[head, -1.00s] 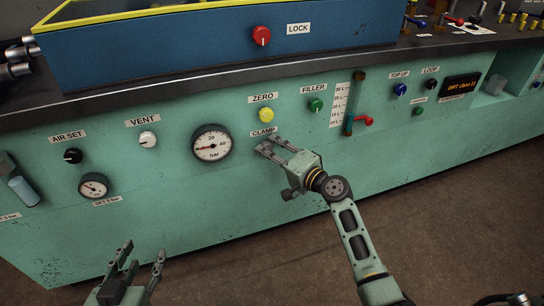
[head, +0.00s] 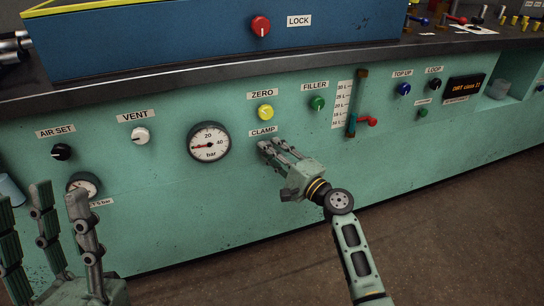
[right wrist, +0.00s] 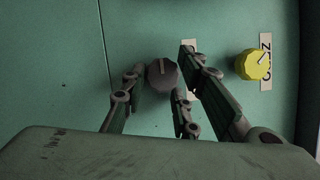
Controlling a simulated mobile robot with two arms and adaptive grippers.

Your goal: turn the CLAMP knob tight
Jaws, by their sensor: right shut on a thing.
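The CLAMP knob (right wrist: 162,73) is a dark grey round knob on the green panel; the right wrist view shows it with a light pointer line. In the head view my gripper hides it, just under the CLAMP label (head: 263,131). My right gripper (head: 272,147) is at the panel there, its fingers on both sides of the knob and shut on it. My left gripper (head: 42,195) is at the lower left of the head view, fingers apart and pointing up, with nothing between them.
The yellow ZERO knob (head: 266,112) sits just above CLAMP, and the green FILLER knob (head: 317,103) is to its upper right. A bar gauge (head: 209,143) is to the left. A red lever (head: 366,121) sticks out at the right. The panel below is clear.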

